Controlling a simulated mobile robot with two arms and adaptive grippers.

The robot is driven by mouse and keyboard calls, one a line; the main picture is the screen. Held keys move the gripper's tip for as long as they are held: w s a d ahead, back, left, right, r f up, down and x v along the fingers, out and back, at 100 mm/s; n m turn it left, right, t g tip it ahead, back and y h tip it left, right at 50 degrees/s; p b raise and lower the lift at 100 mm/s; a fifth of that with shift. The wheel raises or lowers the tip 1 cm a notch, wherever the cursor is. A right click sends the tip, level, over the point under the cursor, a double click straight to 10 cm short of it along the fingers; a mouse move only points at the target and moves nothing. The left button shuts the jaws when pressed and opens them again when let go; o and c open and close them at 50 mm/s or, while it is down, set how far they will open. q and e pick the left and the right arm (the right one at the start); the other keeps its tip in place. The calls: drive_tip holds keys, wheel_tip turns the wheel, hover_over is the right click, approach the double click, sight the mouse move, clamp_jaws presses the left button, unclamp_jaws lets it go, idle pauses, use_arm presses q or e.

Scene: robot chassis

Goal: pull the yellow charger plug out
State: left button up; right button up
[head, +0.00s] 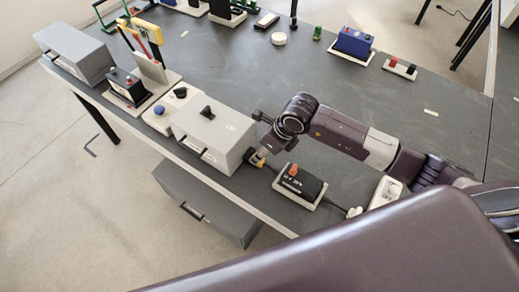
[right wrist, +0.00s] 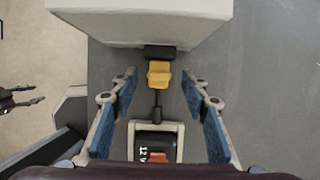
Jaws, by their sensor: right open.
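The yellow plug (head: 257,158) sits at the side of a grey-white box (head: 213,127). In the right wrist view the yellow plug (right wrist: 159,74) meets a black socket piece (right wrist: 159,52) on the box's face. A dark cord (right wrist: 158,103) runs from the plug to a black charger (right wrist: 157,143) with a red-orange part; the charger (head: 297,182) also shows in the head view. My right gripper (right wrist: 160,78) is open, its fingers on either side of the plug with gaps. What looks like my left gripper (right wrist: 24,97) shows small at the left, prongs apart.
A grey drawer unit (head: 208,205) hangs below the table (head: 350,105). A red and black block (head: 125,87), a blue box (head: 353,43) and a white power strip (head: 386,192) stand on the table. The grey top beyond my right arm is mostly clear.

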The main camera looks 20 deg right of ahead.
drive_tip(key=shift+x, duration=0.8)
clamp_jaws()
